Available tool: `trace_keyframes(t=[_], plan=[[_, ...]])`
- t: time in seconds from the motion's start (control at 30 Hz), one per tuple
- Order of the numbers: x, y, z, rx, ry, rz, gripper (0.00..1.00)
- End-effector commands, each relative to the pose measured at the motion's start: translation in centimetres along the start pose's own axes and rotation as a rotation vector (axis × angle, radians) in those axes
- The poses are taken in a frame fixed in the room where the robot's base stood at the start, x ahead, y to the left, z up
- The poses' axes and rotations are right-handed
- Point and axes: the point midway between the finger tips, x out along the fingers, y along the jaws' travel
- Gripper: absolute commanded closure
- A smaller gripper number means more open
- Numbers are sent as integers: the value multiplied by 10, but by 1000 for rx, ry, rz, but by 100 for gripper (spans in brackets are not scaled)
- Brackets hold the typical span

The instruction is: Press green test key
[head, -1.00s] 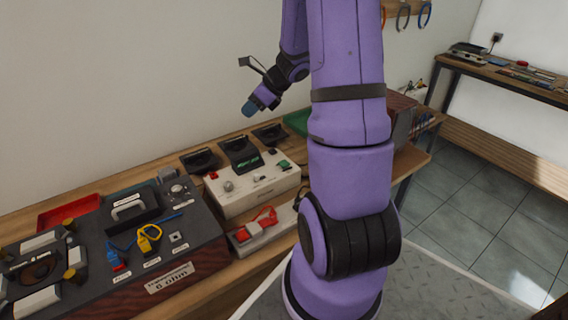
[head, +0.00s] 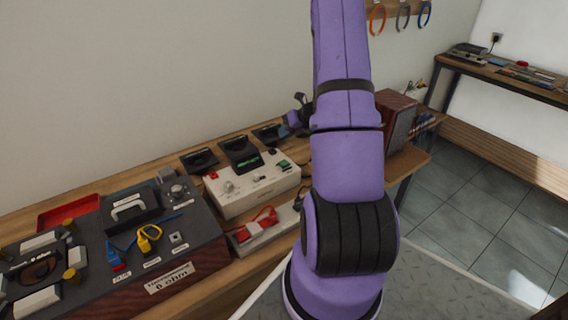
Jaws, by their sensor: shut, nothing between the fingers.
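The green key (head: 283,164) sits on the right part of the top of a white test box (head: 256,190), in the middle of the bench. My gripper (head: 291,119) is partly in view just left of my purple arm. It is shut and empty, behind and above the green key in the picture, and looks apart from it. My arm hides the rest of the wrist.
A dark panel unit (head: 195,235) with a handle, clips and knobs stands at left. A red tray (head: 68,212) lies behind it. A red-and-grey device (head: 262,226) sits in front of the white box. A brown box (head: 396,122) stands right of my arm.

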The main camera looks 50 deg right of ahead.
Motion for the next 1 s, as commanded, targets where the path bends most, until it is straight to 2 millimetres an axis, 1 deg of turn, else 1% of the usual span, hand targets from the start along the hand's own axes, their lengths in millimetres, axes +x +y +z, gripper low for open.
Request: trace_keyframes(t=[0.13, 0.27, 0.7, 0.83, 1.0], plan=[[2, -1, -1, 0, 1, 0, 100], [7, -5, -6, 0, 1, 1, 100], [44, -32, -33, 0, 2, 0, 100], [53, -38, -39, -1, 2, 1, 100], [60, -43, -43, -2, 1, 1, 100]])
